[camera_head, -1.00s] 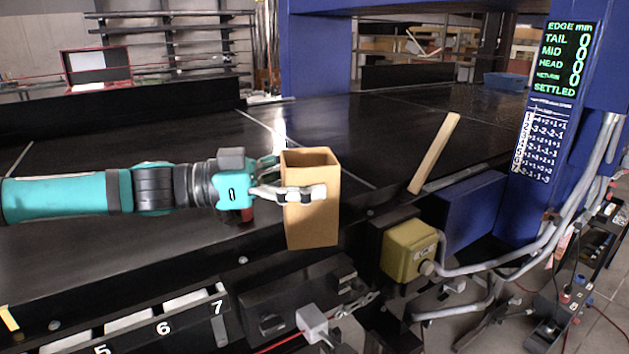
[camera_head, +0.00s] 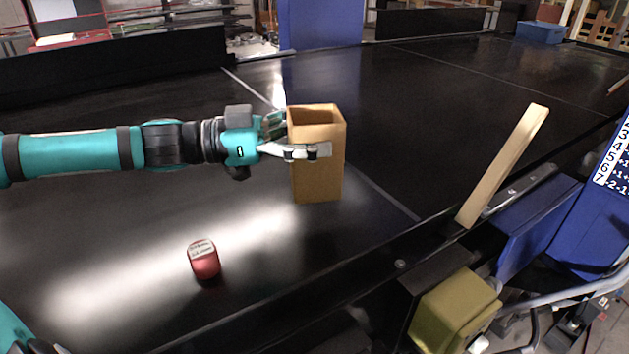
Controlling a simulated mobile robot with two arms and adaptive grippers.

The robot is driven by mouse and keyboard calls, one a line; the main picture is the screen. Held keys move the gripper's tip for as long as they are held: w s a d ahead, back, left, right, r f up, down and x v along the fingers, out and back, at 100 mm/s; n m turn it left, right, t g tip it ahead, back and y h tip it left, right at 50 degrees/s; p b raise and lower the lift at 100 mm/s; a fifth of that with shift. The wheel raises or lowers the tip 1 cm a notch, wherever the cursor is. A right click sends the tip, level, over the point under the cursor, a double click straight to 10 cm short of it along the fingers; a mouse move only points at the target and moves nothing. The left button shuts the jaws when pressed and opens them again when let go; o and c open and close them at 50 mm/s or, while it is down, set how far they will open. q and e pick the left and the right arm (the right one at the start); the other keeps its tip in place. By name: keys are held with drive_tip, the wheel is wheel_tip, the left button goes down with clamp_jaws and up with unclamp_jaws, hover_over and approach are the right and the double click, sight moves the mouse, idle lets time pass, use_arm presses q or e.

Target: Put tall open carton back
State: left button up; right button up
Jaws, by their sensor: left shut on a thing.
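The tall open carton (camera_head: 318,178) is a brown upright box with an open top, over the black conveyor belt (camera_head: 420,130). My left gripper (camera_head: 308,150) comes in from the left and is shut on the carton, with a finger across its near face. I cannot tell whether the carton's base touches the belt. My right gripper is not in view; a teal piece of my own arm shows at the bottom left corner.
A small red labelled object (camera_head: 205,262) stands on the belt at the front left. A wooden bar (camera_head: 503,165) leans at the belt's right edge, near a yellow box (camera_head: 452,308). A blue bin (camera_head: 540,33) is at the far right. The belt behind the carton is clear.

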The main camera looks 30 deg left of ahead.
sight(313, 174)
use_arm(q)
wheel_tip(313, 174, down, 7)
drive_tip(key=shift+r, duration=0.15)
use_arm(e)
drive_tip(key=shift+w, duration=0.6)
use_arm(q)
drive_tip(key=shift+s, duration=0.1)
drive_tip(key=shift+f+b, duration=0.25)
drive_tip(key=shift+b, duration=0.15)
drive_tip(key=o, duration=1.2)
drive_tip(key=shift+c, duration=0.2)
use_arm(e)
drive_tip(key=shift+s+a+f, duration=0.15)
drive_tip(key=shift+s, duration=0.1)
use_arm(q)
drive_tip(key=shift+r, duration=0.1)
